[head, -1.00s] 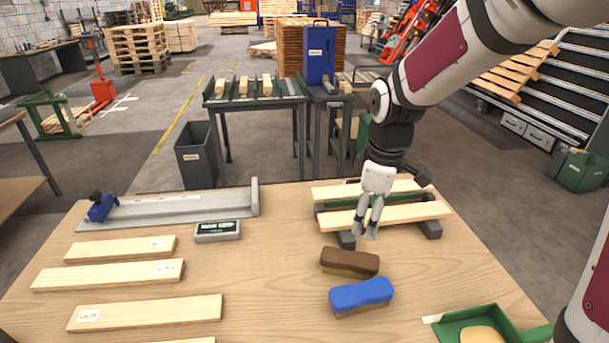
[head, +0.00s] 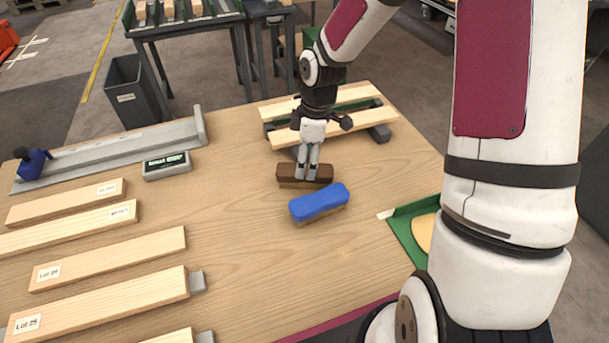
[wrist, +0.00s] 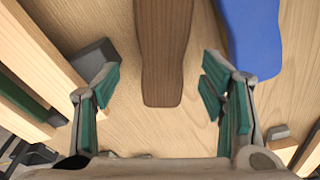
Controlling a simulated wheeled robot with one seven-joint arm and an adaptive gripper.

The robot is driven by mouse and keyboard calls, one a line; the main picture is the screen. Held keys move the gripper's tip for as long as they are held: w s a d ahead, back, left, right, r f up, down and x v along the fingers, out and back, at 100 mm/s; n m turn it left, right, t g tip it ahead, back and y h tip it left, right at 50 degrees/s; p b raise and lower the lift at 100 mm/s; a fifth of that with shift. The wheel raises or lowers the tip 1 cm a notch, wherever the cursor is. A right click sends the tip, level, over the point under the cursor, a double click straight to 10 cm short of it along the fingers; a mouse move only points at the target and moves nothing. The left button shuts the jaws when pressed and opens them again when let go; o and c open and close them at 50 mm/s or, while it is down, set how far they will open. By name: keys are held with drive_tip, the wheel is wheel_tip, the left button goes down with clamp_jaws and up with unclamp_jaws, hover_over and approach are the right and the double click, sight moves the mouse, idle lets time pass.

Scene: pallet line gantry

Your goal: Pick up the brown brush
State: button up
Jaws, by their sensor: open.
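The brown brush (head: 304,174) lies bristles down on the wooden table, just behind the blue brush. In the wrist view the brown brush (wrist: 164,50) runs lengthwise between the two fingers, with its near end in front of the palm. My gripper (head: 307,176) is over the brown brush, pointing down. Its green-padded fingers are spread wide in the wrist view (wrist: 158,95), one on each side of the brush, with visible gaps. The blue brush (head: 319,203) lies close by; it also shows at the right of the wrist view (wrist: 252,35).
Wooden slats on a dark stand (head: 380,134) are right behind the gripper. Labelled boards (head: 110,258) lie at the left. A small display box (head: 167,165) and a grey rail (head: 110,152) are behind them.

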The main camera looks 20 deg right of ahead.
sight(305, 173)
drive_tip(key=shift+a+f, duration=0.15)
drive_tip(key=shift+f, duration=1.2)
drive_tip(key=shift+a+f, duration=0.1)
drive_tip(key=shift+f, duration=1.2)
drive_tip(key=c, duration=1.5)
wheel_tip(305, 173, up, 10)
drive_tip(key=shift+r, duration=0.1)
drive_tip(key=o, duration=0.9)
drive_tip(key=shift+c, duration=0.2)
drive_tip(key=c, duration=0.5)
